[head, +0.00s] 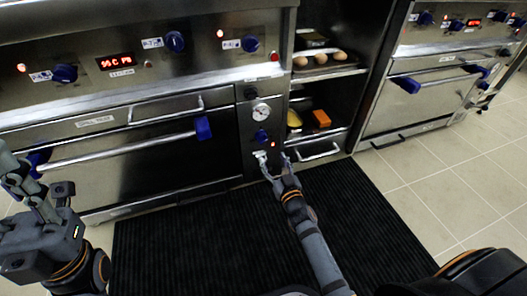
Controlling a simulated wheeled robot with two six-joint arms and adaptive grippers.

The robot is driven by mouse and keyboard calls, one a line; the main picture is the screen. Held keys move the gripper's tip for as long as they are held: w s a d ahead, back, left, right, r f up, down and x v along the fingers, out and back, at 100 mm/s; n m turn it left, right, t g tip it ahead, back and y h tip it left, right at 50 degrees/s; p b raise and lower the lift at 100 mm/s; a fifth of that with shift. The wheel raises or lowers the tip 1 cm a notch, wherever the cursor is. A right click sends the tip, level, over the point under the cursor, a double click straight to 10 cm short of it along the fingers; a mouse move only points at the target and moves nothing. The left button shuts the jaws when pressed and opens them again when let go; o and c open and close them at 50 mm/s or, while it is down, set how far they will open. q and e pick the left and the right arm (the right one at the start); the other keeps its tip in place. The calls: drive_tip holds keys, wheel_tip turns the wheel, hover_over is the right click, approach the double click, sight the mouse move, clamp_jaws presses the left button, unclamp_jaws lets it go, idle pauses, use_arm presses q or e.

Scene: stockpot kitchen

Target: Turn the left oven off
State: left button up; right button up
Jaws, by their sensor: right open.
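The left oven (130,170) is a steel unit with a dark front, a long bar handle with blue ends and a control panel above. Its panel has blue knobs (175,42), red lights and a red display (115,61). A narrow side panel carries a round gauge (261,111), a blue knob (262,136) and a small lit red light (273,144). My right gripper (273,163) is open and empty, close in front of the lower side panel, just below the red light. Contact is unclear. My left gripper (38,188) is at the left edge, its opening unclear.
An open shelf (318,92) beside the oven holds eggs (320,58), an orange block (321,118) and a yellow item (293,119). Another oven (420,92) stands at the right. A black ribbed mat (200,240) covers the floor; the tiles at right are clear.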

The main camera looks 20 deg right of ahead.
sight(264, 142)
drive_tip(key=w, duration=0.5)
drive_tip(key=w+b, duration=0.1)
drive_tip(key=w, duration=0.4)
drive_tip(key=shift+w+a+b, duration=0.2)
drive_tip(key=shift+w+b, duration=0.05)
drive_tip(key=shift+b, duration=0.05)
drive_tip(key=shift+c, duration=0.5)
drive_tip(key=c, duration=1.1)
drive_tip(key=n, duration=0.5)
drive_tip(key=shift+n, duration=0.3)
drive_tip(key=n, duration=0.6)
drive_tip(key=shift+d, duration=0.1)
drive_tip(key=shift+n, duration=0.3)
